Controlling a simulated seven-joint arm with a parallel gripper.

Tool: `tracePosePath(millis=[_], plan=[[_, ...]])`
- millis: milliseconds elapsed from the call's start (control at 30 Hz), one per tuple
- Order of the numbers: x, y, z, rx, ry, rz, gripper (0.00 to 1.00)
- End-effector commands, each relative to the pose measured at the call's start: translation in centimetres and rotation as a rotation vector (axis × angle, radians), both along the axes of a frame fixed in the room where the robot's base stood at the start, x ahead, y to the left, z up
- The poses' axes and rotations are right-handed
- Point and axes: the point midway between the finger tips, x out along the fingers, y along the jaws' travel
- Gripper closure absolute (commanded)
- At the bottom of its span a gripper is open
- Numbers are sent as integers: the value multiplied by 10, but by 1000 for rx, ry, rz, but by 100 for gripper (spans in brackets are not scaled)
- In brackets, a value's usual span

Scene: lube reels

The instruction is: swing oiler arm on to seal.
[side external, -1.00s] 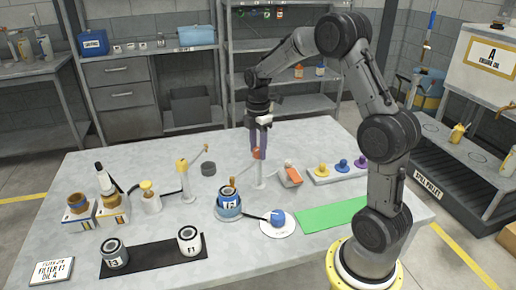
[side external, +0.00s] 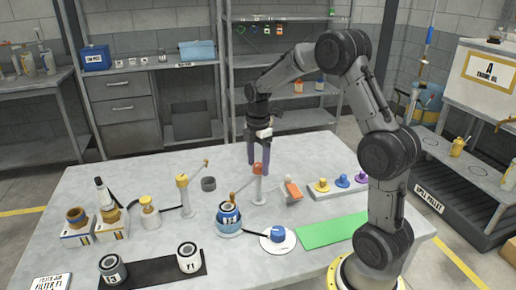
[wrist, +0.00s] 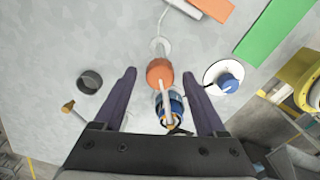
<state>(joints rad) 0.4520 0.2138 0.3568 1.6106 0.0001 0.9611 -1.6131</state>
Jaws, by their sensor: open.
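The oiler post (side external: 257,190) stands on the table behind a blue-and-white filter (side external: 229,217), which sits in a blue dish. The orange knob (side external: 258,169) tops the post. A thin oiler arm (side external: 245,186) runs from there toward the filter; its brown tip appears over or beside the filter's top. In the wrist view the orange knob (wrist: 159,72) lies between the fingers, and the arm crosses the filter (wrist: 174,108). My gripper (side external: 259,172) points down, open, with a finger on each side of the knob. Contact cannot be told. The seal is not clearly distinguishable.
A blue knob on a white disc (side external: 278,236) stands front right, beside a green mat (side external: 333,230). A yellow-topped post (side external: 183,190) with its own arm and a dark ring (side external: 208,184) stand left. Filters on a black mat (side external: 150,272) are in front.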

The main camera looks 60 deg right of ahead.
Motion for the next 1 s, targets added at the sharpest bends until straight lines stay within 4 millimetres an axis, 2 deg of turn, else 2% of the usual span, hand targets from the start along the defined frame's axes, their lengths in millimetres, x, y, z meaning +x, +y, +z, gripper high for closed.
tracePosePath(millis=[167,400,600,800,1000], plan=[[1,-1,29,-3,-6,0,26],[1,0,82,-3,-7,0,26],[1,0,116,-2,-6,0,26],[0,0,132,-2,-4,0,26],[0,0,134,-1,-2,0,26]])
